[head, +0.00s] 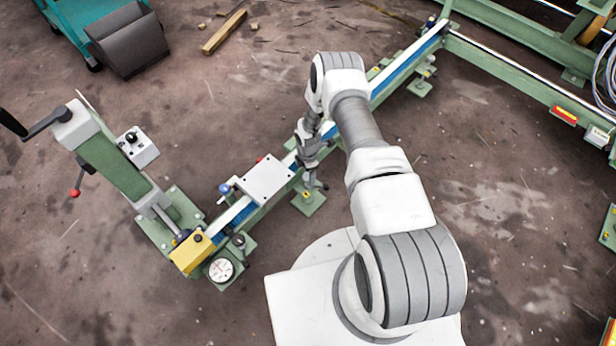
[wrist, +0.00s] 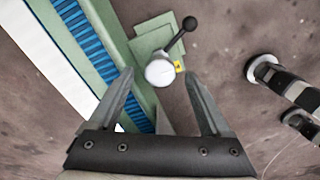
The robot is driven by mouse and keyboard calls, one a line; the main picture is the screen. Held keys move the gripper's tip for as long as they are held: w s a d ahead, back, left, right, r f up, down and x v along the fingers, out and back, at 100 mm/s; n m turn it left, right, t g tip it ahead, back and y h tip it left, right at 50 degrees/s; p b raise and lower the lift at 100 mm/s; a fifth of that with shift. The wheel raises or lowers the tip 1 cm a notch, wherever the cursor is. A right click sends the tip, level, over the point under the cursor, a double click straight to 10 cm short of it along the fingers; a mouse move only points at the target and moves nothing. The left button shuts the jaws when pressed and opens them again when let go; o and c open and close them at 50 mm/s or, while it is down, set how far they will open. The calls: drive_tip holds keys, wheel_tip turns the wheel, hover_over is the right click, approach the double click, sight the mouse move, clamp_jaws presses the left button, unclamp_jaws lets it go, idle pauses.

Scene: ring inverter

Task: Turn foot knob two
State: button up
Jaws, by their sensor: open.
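A foot knob (wrist: 160,73) shows in the wrist view as a pale round cap with a dark lever ending in a black ball at upper right. It sits by a green foot plate (wrist: 150,27) with a small yellow tag (wrist: 179,66); I cannot read its number. My gripper (wrist: 158,76) is open, with one fingertip on each side of the cap in the picture; contact is not visible. In the head view my gripper (head: 312,182) is over the rail's middle foot plate (head: 309,207), largely hiding the knob there.
The green rail (head: 385,88) runs diagonally, with a grey-white carriage plate (head: 266,180) left of my gripper. A yellow end block (head: 193,252) and a round dial (head: 221,270) stand at its near end. A green frame (head: 515,75) is at upper right. Open floor lies right of my arm.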

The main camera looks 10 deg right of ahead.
drive_tip(key=shift+f, duration=0.65)
clamp_jaws()
